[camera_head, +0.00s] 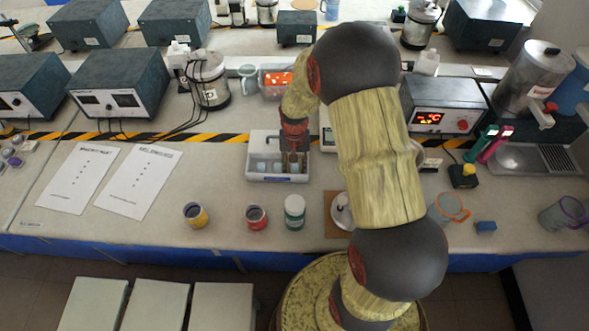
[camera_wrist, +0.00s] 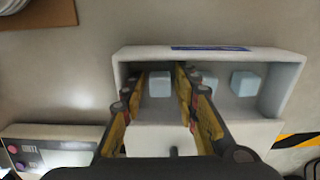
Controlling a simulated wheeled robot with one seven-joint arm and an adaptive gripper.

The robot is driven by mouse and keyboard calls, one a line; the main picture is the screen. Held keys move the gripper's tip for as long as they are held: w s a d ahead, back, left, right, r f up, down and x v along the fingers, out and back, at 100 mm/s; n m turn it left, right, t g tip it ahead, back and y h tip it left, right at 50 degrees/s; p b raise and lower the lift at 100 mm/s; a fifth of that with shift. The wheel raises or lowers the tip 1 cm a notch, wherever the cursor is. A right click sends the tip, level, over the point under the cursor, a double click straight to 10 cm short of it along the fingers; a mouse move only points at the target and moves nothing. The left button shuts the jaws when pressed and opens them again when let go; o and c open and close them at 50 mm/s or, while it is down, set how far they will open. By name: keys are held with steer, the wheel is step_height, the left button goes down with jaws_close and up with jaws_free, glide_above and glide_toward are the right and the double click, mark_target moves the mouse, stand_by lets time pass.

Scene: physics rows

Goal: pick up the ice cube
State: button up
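A white open-topped box (camera_head: 252,172) stands on the bench in the head view; it also shows in the wrist view (camera_wrist: 215,54). Several pale blue ice cubes lie in it. One ice cube (camera_wrist: 159,84) appears between my fingers in the wrist view, with a gap on each side. A second cube (camera_wrist: 208,82) is partly hidden behind my right finger, and another cube (camera_wrist: 246,83) lies at the right end. My gripper (camera_wrist: 156,78) is open and empty, pointing down into the box. In the head view my gripper (camera_head: 292,157) covers part of the box.
A white scale-like device (camera_head: 328,128) stands close right of the box. Yellow (camera_head: 195,216), red (camera_head: 256,218) and green-white (camera_head: 295,212) containers stand in front.

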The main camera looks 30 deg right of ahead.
steer(key=shift+c, duration=0.7)
steer(key=c, duration=0.4)
steer(key=shift+c, duration=0.4)
steer(key=shift+r, duration=0.1)
step_height(320, 180, up, 10)
steer(key=p, duration=0.2)
steer(key=shift+p, duration=0.3)
steer(key=shift+r, duration=0.1)
